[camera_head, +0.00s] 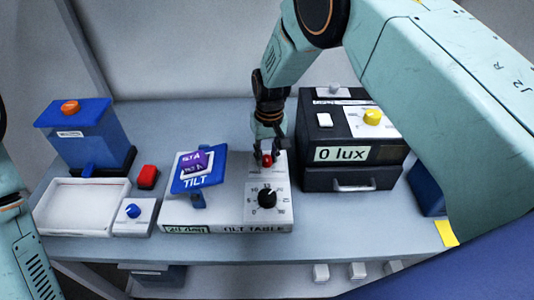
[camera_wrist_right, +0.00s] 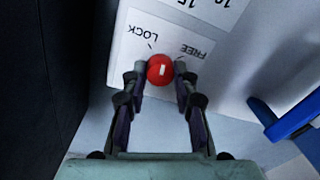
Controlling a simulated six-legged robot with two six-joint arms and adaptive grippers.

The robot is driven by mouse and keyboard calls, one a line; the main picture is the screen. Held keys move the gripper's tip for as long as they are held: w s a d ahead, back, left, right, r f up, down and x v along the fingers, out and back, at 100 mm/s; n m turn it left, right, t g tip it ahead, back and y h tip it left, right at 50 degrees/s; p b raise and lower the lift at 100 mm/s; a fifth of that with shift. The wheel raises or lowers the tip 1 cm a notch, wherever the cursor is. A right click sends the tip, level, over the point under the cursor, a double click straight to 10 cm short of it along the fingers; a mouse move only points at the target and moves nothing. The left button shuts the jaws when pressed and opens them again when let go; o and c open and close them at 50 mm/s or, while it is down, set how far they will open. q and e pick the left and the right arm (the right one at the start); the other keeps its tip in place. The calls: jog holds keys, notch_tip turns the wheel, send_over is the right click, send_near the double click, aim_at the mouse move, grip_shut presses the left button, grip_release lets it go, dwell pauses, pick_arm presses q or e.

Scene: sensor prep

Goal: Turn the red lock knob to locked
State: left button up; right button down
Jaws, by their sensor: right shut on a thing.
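The red lock knob (camera_head: 267,160) sits at the back right of the white tilt table base (camera_head: 225,213). In the right wrist view the knob (camera_wrist_right: 155,77) shows a short white mark, with the printed words LOCK and FREE on the panel beside it. I cannot tell for sure which word the mark points to. My right gripper (camera_head: 267,152) reaches down from above and is shut on the knob; its fingertips (camera_wrist_right: 160,77) are on either side of it. My left gripper is out of view; only part of my left arm shows at the left edge.
A black dial (camera_head: 267,197) is in front of the knob. A blue tilt plate (camera_head: 185,183) with a purple piece stands left of it. A black box (camera_head: 352,180) reading 0 lux stands close on the right. A white tray (camera_head: 48,222) is at the left.

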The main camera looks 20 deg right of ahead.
aim_at(268, 157)
jog(key=n, duration=0.3)
jog(key=shift+w+n, duration=0.15)
jog(key=shift+n, duration=2.05)
jog(key=c, duration=1)
grip_release()
jog(key=shift+r, duration=0.1)
notch_tip(268, 157, up, 12)
jog(key=shift+w+d+f, duration=0.1)
jog(key=shift+w+d, duration=0.05)
